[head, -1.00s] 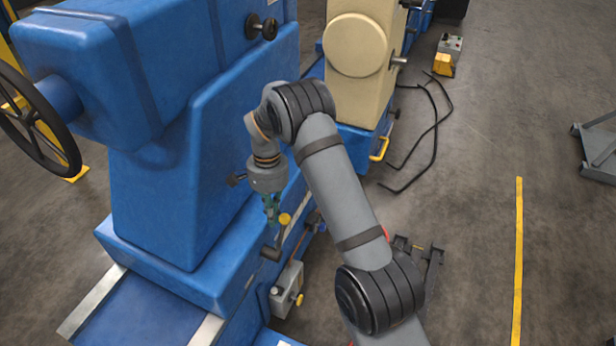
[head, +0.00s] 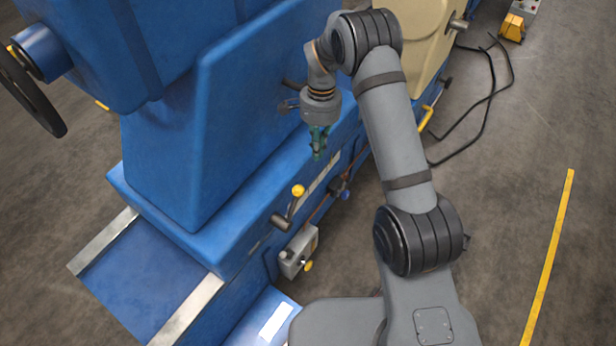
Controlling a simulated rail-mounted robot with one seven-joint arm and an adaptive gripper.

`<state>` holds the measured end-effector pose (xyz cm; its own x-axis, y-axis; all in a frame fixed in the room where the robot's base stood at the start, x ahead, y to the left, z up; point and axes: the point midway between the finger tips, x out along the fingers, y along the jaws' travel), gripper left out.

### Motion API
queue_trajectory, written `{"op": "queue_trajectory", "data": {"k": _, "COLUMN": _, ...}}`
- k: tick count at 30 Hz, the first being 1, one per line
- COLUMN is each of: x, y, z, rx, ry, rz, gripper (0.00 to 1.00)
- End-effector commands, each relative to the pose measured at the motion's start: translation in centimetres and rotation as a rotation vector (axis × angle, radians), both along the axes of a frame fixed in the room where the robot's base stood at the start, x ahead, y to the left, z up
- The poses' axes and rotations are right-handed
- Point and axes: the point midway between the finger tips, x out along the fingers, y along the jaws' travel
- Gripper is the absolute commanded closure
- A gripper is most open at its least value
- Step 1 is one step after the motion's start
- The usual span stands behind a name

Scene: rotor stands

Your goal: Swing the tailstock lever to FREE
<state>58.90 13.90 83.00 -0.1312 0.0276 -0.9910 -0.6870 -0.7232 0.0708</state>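The blue tailstock (head: 225,150) stands on a blue bed at the left of the head view. A short dark lever with a yellow knob (head: 298,190) sits low on its near side, and the knob points up. A white label strip (head: 322,178) lies beside it on the base; its wording is too small to read. My gripper (head: 318,155) points down, above and slightly right of the knob, and appears apart from it. Its green fingers are small in this view, and I cannot tell how far apart they are.
A grey box with a yellow knob (head: 299,252) hangs below the lever on the base side. A black handwheel (head: 30,95) is at the far left. A cream housing (head: 425,35) stands behind my arm.

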Motion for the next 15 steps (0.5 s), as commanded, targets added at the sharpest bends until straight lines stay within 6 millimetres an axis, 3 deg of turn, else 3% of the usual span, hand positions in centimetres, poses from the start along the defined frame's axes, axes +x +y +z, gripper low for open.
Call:
{"op": "queue_trajectory", "data": {"k": 5, "x": -0.4, "y": 0.0, "z": -1.9, "rx": -0.001, "ry": 0.006, "rz": 0.001, "gripper": 1.0}}
{"op": "queue_trajectory", "data": {"k": 15, "x": -1.4, "y": 0.2, "z": -8.7, "rx": -0.001, "ry": 0.006, "rz": -0.001, "gripper": 1.0}}
